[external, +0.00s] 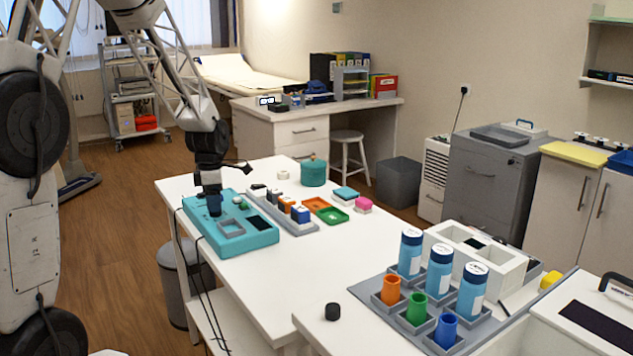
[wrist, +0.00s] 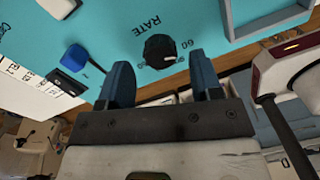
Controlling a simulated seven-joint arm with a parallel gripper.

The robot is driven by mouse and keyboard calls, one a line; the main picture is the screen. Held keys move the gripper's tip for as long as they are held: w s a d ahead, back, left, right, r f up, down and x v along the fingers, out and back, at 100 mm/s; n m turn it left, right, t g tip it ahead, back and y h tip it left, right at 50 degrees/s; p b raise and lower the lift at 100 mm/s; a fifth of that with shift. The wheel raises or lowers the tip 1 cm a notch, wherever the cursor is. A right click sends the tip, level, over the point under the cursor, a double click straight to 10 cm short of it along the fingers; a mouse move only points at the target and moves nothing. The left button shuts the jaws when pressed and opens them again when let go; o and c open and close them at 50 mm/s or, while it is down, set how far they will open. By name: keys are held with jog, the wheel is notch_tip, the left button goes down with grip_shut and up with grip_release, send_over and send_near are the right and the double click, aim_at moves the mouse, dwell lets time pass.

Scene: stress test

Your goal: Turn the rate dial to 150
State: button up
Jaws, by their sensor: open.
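The rate dial (wrist: 160,49) is a black knob with a pale pointer mark, on a teal panel under the word RATE. There the dial is hidden by my gripper.
A blue knob or lever (wrist: 76,58) and a black-and-white scale sit left of the dial. A raised grey frame (wrist: 265,18) is on the panel to the right.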

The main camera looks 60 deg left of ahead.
jog(key=shift+f, duration=1.05)
jog(key=c, duration=0.9)
